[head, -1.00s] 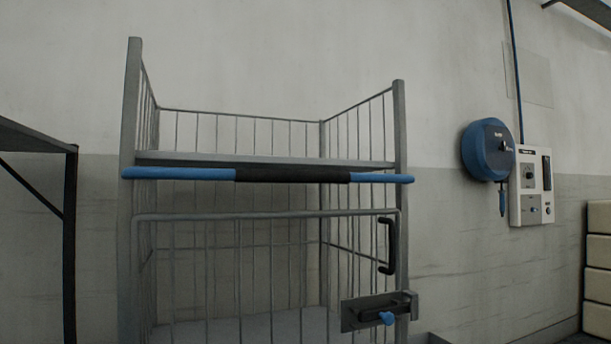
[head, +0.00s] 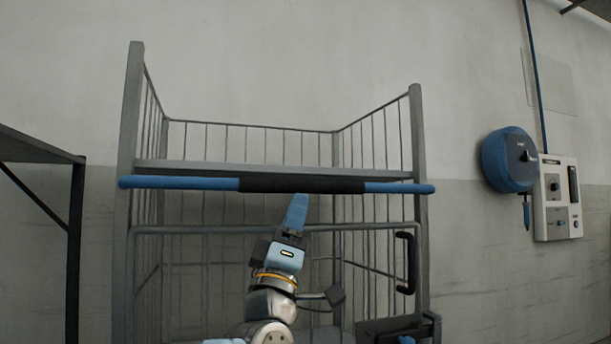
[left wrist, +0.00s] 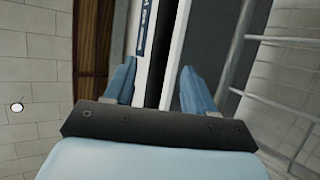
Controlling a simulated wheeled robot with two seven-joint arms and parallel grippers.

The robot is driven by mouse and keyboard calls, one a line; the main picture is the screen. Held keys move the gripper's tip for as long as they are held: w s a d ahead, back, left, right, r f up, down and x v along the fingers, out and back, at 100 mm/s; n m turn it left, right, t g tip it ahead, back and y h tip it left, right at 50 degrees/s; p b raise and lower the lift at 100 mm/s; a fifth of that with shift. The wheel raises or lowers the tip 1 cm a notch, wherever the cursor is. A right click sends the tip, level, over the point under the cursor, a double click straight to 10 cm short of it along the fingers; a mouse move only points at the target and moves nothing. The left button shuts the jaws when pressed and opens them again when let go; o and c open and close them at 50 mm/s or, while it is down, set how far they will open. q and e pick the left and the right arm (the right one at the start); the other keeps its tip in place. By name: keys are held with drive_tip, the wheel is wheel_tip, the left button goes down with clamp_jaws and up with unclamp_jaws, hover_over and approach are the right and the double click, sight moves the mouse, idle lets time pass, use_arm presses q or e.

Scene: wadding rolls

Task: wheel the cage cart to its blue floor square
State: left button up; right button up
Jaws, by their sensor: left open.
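The cage cart (head: 129,120) is a grey wire-sided frame standing against the wall in the head view. Its push bar (head: 180,183) is blue with a black middle grip (head: 270,185). My left gripper (head: 297,200) is raised in front of the cart, its blue fingers just below the black grip; I cannot tell whether they touch it. In the left wrist view the left gripper (left wrist: 158,85) is open with nothing clearly between its fingers. Cart wires (left wrist: 275,105) show at the right there. The blue floor square and the cart's wheels are out of view. My right gripper is not in view.
A dark-framed table or shelf (head: 75,240) stands at the left. On the wall at the right are a blue reel (head: 508,160) and a white control box (head: 556,195). A latch (head: 400,328) and black handle (head: 407,262) are on the cart's front.

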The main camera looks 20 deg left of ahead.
sight(304, 182)
use_arm(q)
drive_tip(key=p+x, duration=0.3)
drive_tip(key=x, duration=0.5)
drive_tip(key=shift+w+r, duration=0.15)
drive_tip(key=shift+r, duration=0.15)
drive_tip(key=shift+w+r, duration=0.25)
drive_tip(key=shift+w, duration=0.1)
clamp_jaws()
